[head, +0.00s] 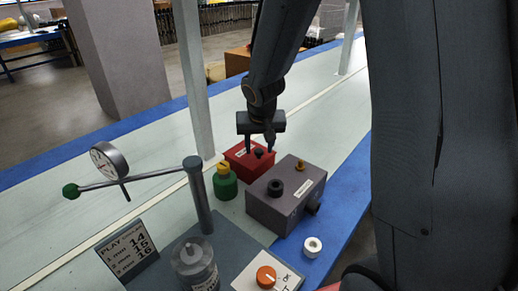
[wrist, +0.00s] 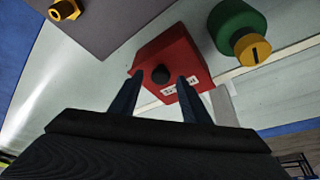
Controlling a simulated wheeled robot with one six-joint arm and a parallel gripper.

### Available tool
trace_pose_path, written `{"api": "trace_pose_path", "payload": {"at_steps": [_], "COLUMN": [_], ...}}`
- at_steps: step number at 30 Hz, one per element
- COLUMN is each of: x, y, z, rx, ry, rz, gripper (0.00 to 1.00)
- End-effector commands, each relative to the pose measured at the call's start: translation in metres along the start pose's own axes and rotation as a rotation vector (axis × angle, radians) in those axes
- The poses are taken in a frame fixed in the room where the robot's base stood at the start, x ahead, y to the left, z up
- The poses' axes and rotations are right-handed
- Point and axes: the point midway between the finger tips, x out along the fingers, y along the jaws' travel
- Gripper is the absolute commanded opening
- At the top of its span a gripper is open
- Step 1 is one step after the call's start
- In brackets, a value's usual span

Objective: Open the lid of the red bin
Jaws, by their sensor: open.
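The red bin (head: 238,163) is a small red box with a pale label on its side and a black knob (head: 259,153) on its closed lid. It stands on the pale table behind the grey box. My gripper (head: 260,149) points down over the bin, its two fingers apart on either side of the knob. In the wrist view the red bin (wrist: 178,58) is ahead of the gripper (wrist: 158,95), and the knob (wrist: 160,75) shows between the open fingers. I cannot tell whether the fingers touch the lid.
A grey box (head: 270,211) with a black ring and a brass fitting stands close in front. A green container with a yellow top (head: 225,182) is left of the bin. A post with a dial gauge (head: 109,160) stands further left. A white ring (head: 312,247) lies near the blue edge.

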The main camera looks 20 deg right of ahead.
Motion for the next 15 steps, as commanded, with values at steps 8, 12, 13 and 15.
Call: {"api": "trace_pose_path", "payload": {"at_steps": [8, 12, 13, 15], "x": [0.0064, 0.0063, 0.0063, 0.0063], "y": [-0.0002, -0.0001, -0.0001, -0.0001], "z": [-0.0004, -0.0003, -0.0002, -0.0002], "rx": [0.0, 0.0, 0.0, 0.0], "ry": [0.001, 0.001, 0.001, 0.001], "rz": [-0.001, -0.001, -0.001, -0.001], "gripper": [0.43, 0.36, 0.31, 0.19]}}
